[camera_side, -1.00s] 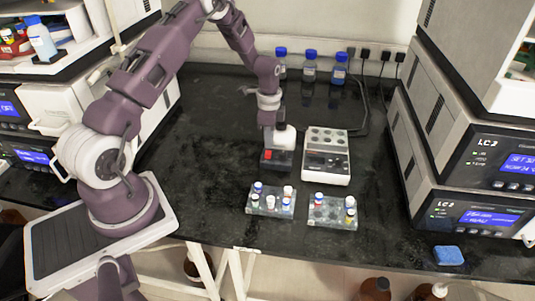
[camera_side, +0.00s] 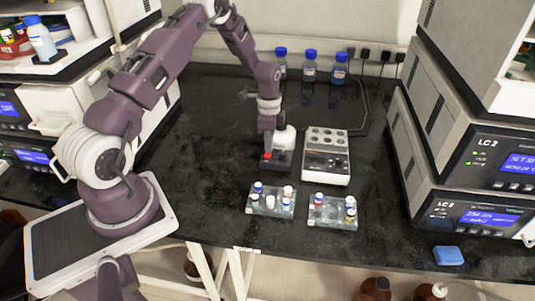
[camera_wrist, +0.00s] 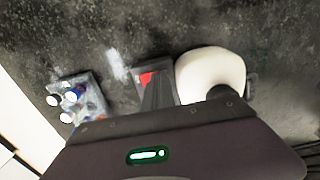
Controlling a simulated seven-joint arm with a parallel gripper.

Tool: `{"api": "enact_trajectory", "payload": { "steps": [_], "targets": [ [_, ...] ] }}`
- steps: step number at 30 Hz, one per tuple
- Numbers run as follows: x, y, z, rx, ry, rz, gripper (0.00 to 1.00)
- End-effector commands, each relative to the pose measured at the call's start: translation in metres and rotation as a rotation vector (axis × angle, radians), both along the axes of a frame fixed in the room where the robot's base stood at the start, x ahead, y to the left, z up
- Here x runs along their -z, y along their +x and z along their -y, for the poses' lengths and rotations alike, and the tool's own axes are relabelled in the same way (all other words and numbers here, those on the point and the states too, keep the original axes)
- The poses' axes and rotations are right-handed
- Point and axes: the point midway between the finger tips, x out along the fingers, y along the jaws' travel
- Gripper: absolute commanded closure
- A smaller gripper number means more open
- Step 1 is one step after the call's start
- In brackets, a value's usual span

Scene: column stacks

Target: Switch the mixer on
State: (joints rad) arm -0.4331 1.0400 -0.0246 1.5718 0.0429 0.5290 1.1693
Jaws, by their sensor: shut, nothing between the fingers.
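The mixer is a small dark block with a white rounded top (camera_side: 285,138) and a red switch (camera_side: 267,155) on its front part. In the wrist view the white top (camera_wrist: 212,72) is right of the fingers and the red switch (camera_wrist: 147,77) shows just at their tips. My gripper (camera_side: 268,148) is shut and empty, pointing down at the switch and partly covering it. In the wrist view its closed fingers (camera_wrist: 158,92) lie over the dark block. I cannot tell whether they touch the switch.
A grey-white instrument (camera_side: 326,157) with round wells stands right of the mixer. Two clear racks hold capped vials, a left one (camera_side: 270,203) and a right one (camera_side: 333,212), in front. Blue-capped bottles (camera_side: 310,68) stand at the back. The bench left of the mixer is clear.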

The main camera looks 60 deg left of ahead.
Motion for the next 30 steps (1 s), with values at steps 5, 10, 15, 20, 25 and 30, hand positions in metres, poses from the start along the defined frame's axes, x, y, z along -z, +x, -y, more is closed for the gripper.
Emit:
{"api": "enact_trajectory", "payload": {
  "steps": [5,10,15,20,25,30],
  "targets": [
    [0.002,0.000,0.000,0.000,-0.001,-0.001,1.00],
    [-0.011,0.000,0.000,0.000,0.000,0.000,1.00],
    [-0.029,0.000,0.000,-0.001,0.000,0.000,1.00],
    [-0.043,0.000,0.000,-0.002,-0.001,0.000,1.00],
    [-0.048,0.000,0.000,-0.001,-0.001,-0.001,1.00],
    [-0.049,0.000,0.000,-0.001,-0.001,-0.001,1.00]
  ]
}}
